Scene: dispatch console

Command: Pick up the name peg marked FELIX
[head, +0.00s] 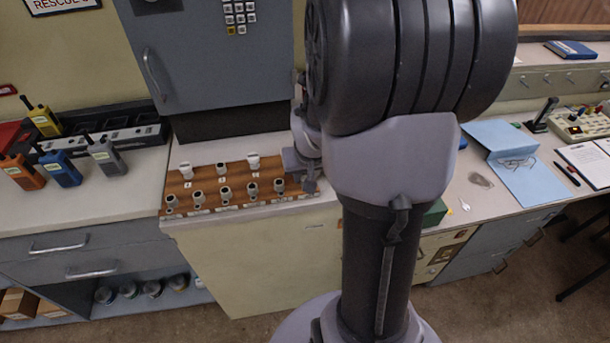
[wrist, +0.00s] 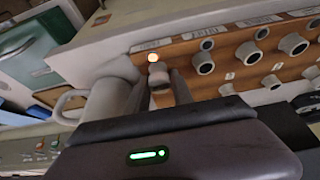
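A brown wooden peg board (head: 205,184) with several pale grey pegs lies on the cabinet top in the head view. My gripper (head: 310,185) is at its right end, and my arm hides what lies beyond. In the wrist view, a small grey peg (wrist: 159,74) stands at the board's end, between the two fingers of my gripper (wrist: 158,88). The fingers are apart, one on each side; contact with the peg cannot be made out. A white name label (wrist: 152,44) sits beside a bright spot near this peg. Its lettering is too small to read surely.
A white mug (wrist: 104,100) stands close to the left finger in the wrist view. More pegs (wrist: 245,52) stand to the right on the board. In the head view, radios (head: 62,168) are on the left counter and a blue folder (head: 520,170) on the right desk.

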